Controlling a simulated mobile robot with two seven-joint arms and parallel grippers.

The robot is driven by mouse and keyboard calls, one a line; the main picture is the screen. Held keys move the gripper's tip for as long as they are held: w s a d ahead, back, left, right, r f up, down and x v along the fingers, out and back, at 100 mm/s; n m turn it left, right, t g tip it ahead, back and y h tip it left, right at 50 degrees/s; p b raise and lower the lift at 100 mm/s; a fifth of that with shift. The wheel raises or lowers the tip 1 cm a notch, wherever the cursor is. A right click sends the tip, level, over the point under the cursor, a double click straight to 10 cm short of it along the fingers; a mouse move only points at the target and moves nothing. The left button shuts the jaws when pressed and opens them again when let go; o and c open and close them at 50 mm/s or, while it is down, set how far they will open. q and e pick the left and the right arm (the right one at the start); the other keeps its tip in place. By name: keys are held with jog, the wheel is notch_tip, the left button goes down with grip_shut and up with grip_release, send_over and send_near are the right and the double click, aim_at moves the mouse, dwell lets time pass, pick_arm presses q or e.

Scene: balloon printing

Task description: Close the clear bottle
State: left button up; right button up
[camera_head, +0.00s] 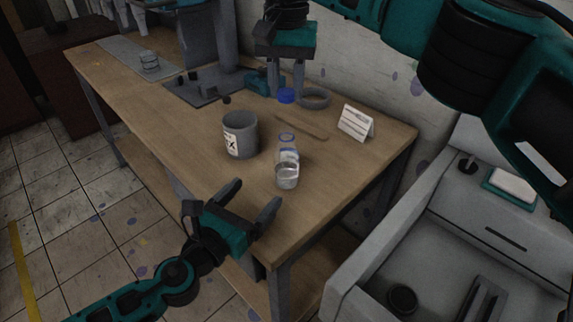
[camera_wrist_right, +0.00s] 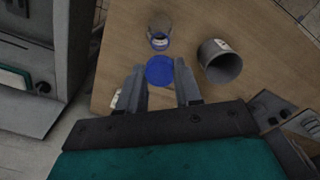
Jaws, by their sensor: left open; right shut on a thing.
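The clear bottle (camera_head: 287,150) stands on the wooden table near its front right part, its top uncovered. A clear glass (camera_head: 288,177) appears directly in front of it and overlaps it; both also show close together in the right wrist view, where the bottle (camera_wrist_right: 158,42) is partly blue. My right gripper (camera_head: 285,92) points down behind the bottle, shut on a round blue cap (camera_wrist_right: 160,70) above the table. My left gripper (camera_head: 257,193) is open and empty near the table's front edge, in front of the glass and apart from it.
A grey labelled container (camera_head: 241,136) stands left of the bottle. A sink (camera_head: 440,245) is beyond the table's right edge.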

aim_at(280, 166)
pick_arm(q)
jog(key=x, duration=1.2)
jog(key=shift+c, duration=0.3)
jog(key=c, duration=1.5)
jog(key=shift+c, duration=0.2)
pick_arm(e)
jog(key=shift+f, duration=2.5)
jog(key=shift+f, duration=0.1)
jog(key=shift+f, duration=0.8)
pick_arm(q)
grip_shut()
pick_arm(e)
jog(key=shift+f, duration=0.55)
